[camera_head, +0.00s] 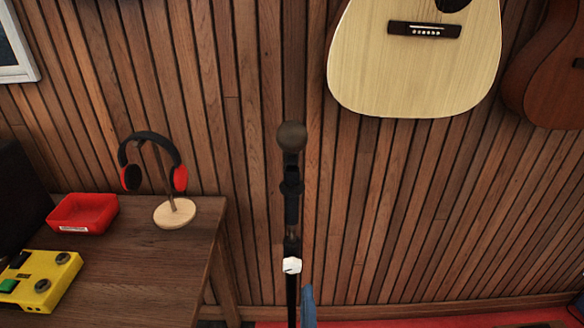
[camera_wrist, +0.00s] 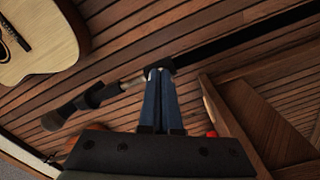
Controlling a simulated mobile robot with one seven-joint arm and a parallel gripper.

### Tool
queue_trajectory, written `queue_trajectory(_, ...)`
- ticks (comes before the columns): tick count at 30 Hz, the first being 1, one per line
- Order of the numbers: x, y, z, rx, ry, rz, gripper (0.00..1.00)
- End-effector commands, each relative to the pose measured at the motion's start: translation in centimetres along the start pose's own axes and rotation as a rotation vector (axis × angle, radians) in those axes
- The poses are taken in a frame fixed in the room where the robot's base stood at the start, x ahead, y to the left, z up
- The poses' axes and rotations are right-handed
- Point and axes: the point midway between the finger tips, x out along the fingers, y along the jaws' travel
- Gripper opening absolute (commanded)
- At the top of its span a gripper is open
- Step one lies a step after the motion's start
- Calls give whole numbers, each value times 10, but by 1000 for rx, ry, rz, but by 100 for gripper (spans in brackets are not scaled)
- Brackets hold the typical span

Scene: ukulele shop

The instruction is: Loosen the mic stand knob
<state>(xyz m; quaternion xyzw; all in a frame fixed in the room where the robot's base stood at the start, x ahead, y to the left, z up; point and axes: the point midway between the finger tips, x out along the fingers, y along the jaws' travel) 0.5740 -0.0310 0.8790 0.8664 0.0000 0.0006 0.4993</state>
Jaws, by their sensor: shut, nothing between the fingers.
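The black mic stand (camera_head: 291,215) stands upright in the middle of the head view, with a dark round microphone (camera_head: 292,136) on top. The knob (camera_head: 291,265) is small and white, with a dark mark, low on the pole. My gripper shows as a blue piece (camera_head: 307,303) just right of and below the knob. In the wrist view, my gripper (camera_wrist: 160,73) has its two blue fingers together and empty. Their tips are at the mic stand (camera_wrist: 108,91), which crosses diagonally. I cannot tell whether they touch it. The knob is not clearly visible there.
A wooden table (camera_head: 150,262) at left holds headphones (camera_head: 150,136) on a stand, a red tray (camera_head: 83,213) and a yellow pedal (camera_head: 40,281). A pale guitar (camera_head: 415,70) and a brown guitar (camera_head: 545,75) hang on the slatted wall. Space right of the stand looks clear.

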Motion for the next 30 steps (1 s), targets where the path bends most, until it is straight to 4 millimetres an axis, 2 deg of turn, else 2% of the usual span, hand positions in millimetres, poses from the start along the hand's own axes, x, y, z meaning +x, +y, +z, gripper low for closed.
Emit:
queue_trajectory(6,28,-1,0,0,0,0,0)
queue_trajectory(12,41,-1,0,-1,-1,-1,0)
queue_trajectory(30,43,0,-1,-2,0,0,0)
